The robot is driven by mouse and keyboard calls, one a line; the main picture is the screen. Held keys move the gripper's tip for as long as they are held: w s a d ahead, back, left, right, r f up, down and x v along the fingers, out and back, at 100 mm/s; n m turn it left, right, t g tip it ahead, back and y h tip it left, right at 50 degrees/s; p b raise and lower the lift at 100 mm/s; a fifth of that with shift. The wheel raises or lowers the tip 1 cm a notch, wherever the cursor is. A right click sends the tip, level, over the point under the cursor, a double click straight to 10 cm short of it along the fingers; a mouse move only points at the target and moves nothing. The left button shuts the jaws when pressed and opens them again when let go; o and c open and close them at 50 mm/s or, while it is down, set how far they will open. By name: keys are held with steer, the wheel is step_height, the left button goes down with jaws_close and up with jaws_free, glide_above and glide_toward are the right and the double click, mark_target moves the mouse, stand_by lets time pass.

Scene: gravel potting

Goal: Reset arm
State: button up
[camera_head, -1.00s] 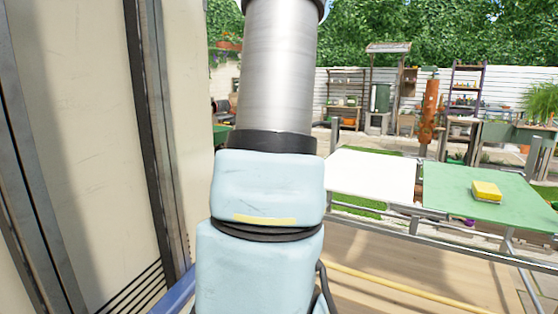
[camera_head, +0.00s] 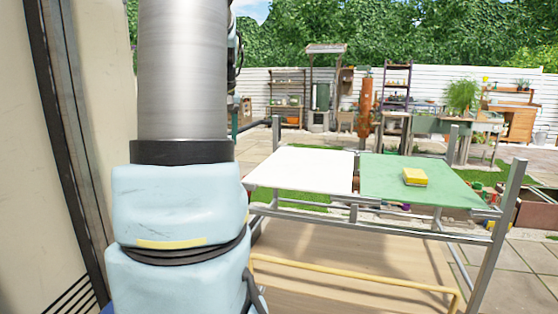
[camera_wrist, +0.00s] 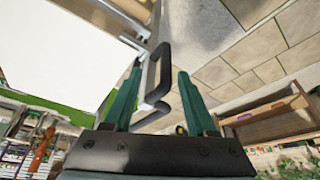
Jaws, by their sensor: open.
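My arm stands upright at the left of the head view, its blue-grey joint and metal link filling that side. My gripper (camera_wrist: 160,95) shows in the wrist view with its two green fingers spread apart and nothing clearly held between them. A dark bracket-shaped handle or rail (camera_wrist: 158,75) shows between and beyond the fingers; I cannot tell its distance. The gripper itself is out of sight in the head view.
A metal-framed table carries a white panel (camera_head: 302,170) and a green panel (camera_head: 440,190) with a yellow sponge-like block (camera_head: 415,177) on it. A pale wall with a dark post (camera_head: 62,150) stands close on the left. Paved ground lies right of the table.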

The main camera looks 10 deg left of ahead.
steer(key=s+d+f+m+g+h, duration=0.1)
steer(key=s+d+f+m, duration=0.4)
steer(key=s+d+f, duration=1.1)
steer(key=s+f+g, duration=0.1)
steer(key=s+f, duration=0.1)
steer(key=s, duration=0.1)
steer(key=shift+f+h, duration=0.4)
